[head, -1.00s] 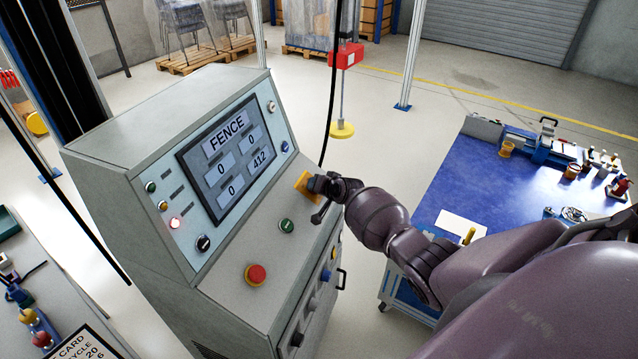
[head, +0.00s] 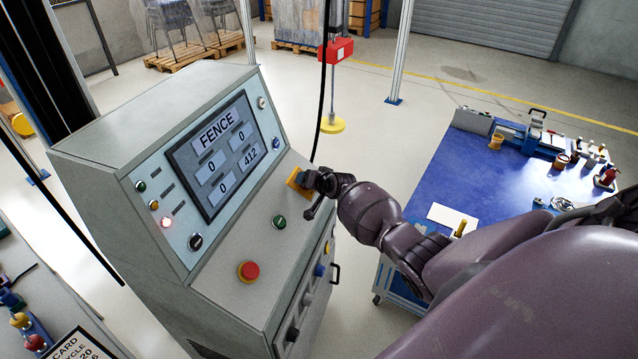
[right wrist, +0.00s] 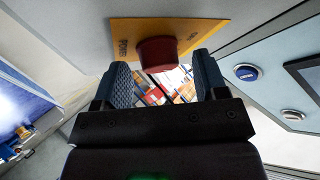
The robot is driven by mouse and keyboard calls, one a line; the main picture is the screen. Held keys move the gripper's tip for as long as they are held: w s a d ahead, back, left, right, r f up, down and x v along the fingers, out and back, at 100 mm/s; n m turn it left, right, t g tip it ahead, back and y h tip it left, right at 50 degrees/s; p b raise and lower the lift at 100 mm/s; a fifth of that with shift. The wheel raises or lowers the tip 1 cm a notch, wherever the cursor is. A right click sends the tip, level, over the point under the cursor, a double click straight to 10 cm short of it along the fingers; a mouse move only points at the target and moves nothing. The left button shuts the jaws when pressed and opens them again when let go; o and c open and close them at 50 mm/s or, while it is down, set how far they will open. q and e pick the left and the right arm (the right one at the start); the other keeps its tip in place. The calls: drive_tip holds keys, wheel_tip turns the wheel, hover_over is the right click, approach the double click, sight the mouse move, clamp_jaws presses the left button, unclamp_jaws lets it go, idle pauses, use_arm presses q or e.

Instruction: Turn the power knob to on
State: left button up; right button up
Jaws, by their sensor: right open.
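The red knob (right wrist: 158,52) stands out from a yellow plate (right wrist: 195,32) in the right wrist view. In the head view the plate (head: 292,181) is at the right end of the console's sloping desk, and the knob is hidden behind my right gripper. My right gripper (head: 306,181) is at the plate. In the right wrist view its two blue fingers (right wrist: 163,72) are apart, one on each side of the knob, with gaps visible. I cannot tell which way the knob is set. The dark lettering on the plate is hard to read. My left gripper is out of view.
A black cable (head: 320,90) hangs behind the gripper. A blue-topped bench (head: 480,180) stands to the right.

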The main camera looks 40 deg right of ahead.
drive_tip(key=v, duration=1)
drive_tip(key=shift+s, duration=0.25)
drive_tip(key=shift+r, duration=0.1)
idle(0.4)
